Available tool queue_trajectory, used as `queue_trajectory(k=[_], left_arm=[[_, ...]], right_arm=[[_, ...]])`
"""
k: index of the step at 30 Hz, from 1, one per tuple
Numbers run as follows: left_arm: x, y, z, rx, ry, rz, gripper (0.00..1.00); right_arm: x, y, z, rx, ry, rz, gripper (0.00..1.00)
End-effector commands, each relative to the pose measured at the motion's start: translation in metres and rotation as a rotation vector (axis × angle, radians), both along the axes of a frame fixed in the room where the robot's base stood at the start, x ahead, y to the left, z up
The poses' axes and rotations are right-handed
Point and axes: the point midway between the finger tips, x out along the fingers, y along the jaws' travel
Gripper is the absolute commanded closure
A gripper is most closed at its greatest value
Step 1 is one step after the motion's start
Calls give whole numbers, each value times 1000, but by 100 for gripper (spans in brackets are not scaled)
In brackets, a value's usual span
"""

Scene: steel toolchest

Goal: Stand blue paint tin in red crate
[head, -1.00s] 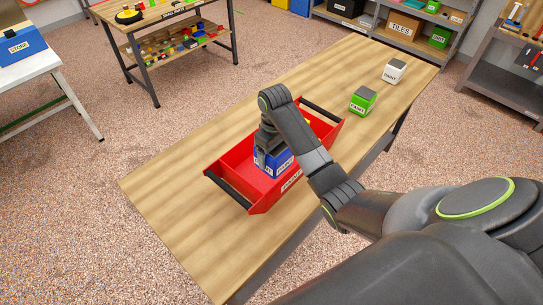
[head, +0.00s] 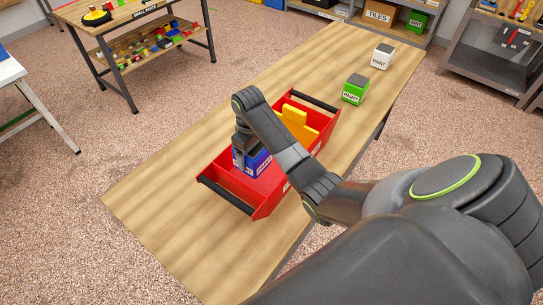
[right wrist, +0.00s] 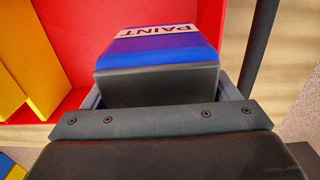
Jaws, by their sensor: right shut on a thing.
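The blue paint tin (head: 262,164), with a white PAINT label and dark lid, is in my right gripper (head: 242,154). In the head view it is within the outline of the red crate (head: 237,190), towards its left part. In the right wrist view the tin (right wrist: 165,47) looks upright between the jaws, beside a red crate wall (right wrist: 85,25). The tin's base is hidden, so I cannot tell whether it touches the crate floor. My left gripper is not in view.
Yellow pieces (head: 295,118) are in the crate's far part. A green paint tin (head: 355,88) and a white paint tin (head: 383,56) stand on the table beyond it. The wooden table (head: 170,215) is bare at the near left.

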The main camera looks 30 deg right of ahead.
Motion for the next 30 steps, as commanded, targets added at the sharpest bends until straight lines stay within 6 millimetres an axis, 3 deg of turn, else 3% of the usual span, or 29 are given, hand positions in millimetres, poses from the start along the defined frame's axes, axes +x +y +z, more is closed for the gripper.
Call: queue_trajectory(k=[9,21,30], left_arm=[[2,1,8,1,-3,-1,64],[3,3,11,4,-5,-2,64],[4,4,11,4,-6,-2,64]], right_arm=[[-1,0,-49,0,2,0,52],[0,0,-92,1,1,1,52],[0,0,-98,0,-2,1,52]])
